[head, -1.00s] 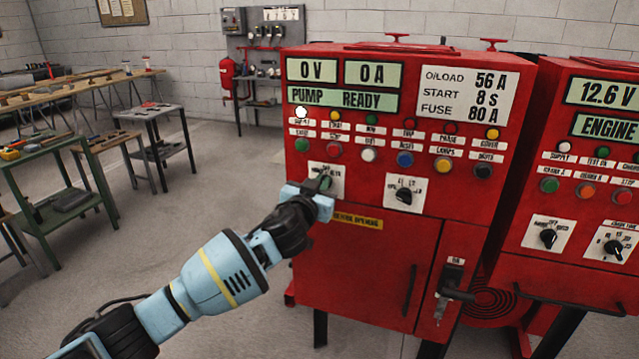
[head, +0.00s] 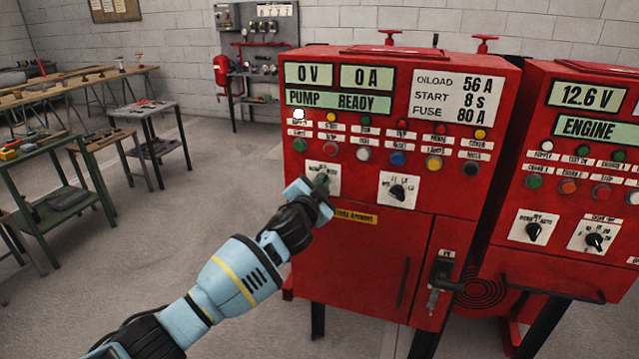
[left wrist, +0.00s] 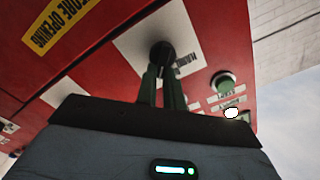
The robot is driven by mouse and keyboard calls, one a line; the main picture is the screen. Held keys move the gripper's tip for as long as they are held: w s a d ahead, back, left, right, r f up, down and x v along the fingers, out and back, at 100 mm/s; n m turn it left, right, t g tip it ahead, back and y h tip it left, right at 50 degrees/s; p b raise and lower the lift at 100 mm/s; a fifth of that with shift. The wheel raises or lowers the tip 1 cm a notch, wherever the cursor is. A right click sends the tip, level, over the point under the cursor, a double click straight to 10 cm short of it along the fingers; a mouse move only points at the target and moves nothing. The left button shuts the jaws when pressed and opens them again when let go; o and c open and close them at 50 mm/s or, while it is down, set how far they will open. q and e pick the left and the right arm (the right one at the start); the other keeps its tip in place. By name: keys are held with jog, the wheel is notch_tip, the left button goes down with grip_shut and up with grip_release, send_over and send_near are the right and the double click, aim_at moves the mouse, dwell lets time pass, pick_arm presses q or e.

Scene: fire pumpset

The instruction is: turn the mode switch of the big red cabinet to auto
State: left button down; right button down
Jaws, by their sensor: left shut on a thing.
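The big red cabinet (head: 365,255) stands in the middle of the head view. Its display reads PUMP READY, with 0 V and 0 A above. The mode switch is a dark knob on the left white plate (head: 332,172); in the left wrist view the knob (left wrist: 161,56) sits between my fingertips. My left gripper (head: 318,186) is shut on the knob, and its fingers and body hide most of it in the head view. I cannot read the knob's position. A second black selector (head: 398,192) is on the white plate to the right. My right gripper is not in view.
Buttons and lamps line the panel above the switches; a green button (left wrist: 223,81) is close to my left gripper. A door handle (head: 440,272) sticks out lower right. A second red cabinet (head: 570,210) stands to the right. Workbenches are at the left, with clear floor between.

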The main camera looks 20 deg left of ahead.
pick_arm(q)
jog(key=shift+f+m, duration=0.1)
jog(key=shift+m, duration=0.2)
jog(key=c, duration=1.5)
grip_release()
jog(key=shift+s+a+p, duration=0.15)
jog(key=shift+s+p, duration=0.4)
jog(key=shift+s, duration=3.35)
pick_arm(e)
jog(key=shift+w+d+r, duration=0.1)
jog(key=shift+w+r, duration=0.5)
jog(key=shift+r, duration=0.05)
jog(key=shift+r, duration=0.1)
